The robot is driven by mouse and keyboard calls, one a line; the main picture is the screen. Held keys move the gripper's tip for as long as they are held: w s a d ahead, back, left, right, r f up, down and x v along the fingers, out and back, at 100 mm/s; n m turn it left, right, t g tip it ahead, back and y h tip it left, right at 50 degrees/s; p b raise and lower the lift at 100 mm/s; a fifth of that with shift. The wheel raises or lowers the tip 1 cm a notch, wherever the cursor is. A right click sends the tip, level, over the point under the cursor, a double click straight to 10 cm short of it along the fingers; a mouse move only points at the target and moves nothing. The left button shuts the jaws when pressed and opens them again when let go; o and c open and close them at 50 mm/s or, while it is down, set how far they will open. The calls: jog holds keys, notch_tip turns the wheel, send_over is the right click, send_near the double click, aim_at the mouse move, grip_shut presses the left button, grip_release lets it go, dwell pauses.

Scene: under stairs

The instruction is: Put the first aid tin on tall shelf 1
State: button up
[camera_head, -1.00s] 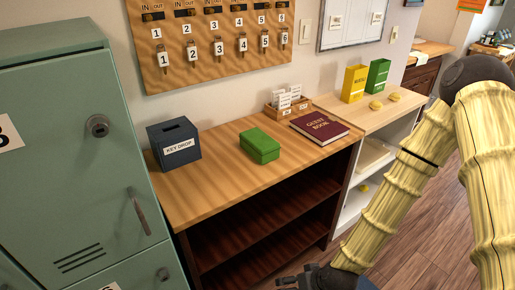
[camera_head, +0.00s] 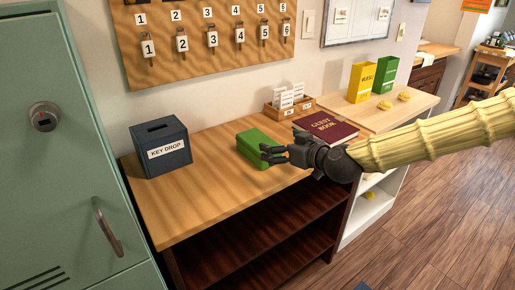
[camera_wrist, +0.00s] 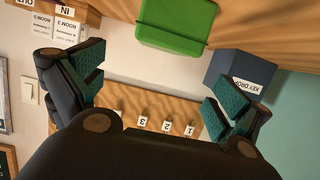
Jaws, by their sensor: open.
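A green tin (camera_head: 258,147), the only tin in view, lies on the wooden top (camera_head: 205,205) of a dark shelf unit; no first aid mark shows on it. My gripper (camera_head: 270,153) is open at its right front side in the head view, with the fingers overlapping its right end. In the wrist view, which is upside down, the tin (camera_wrist: 176,25) is at the top, beyond the open, empty fingers (camera_wrist: 155,90). I cannot tell whether they touch it. Nothing in view is marked as tall shelf 1.
A blue key drop box (camera_head: 162,147) stands left of the tin. A guest book (camera_head: 327,128) and a card holder (camera_head: 290,103) are behind and right. A green locker (camera_head: 50,150) stands at the left. Yellow and green boxes stand on the paler top beyond.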

aim_at(260, 141)
jog(key=x, duration=0.3)
jog(key=shift+w+f, duration=0.1)
jog(key=shift+f, duration=0.05)
jog(key=shift+p+x, duration=0.8)
jog(key=shift+x, duration=2.2)
jog(key=shift+a+f, duration=0.1)
jog(key=shift+f, duration=0.1)
jog(key=c, duration=1.5)
jog(key=shift+r, duration=0.1)
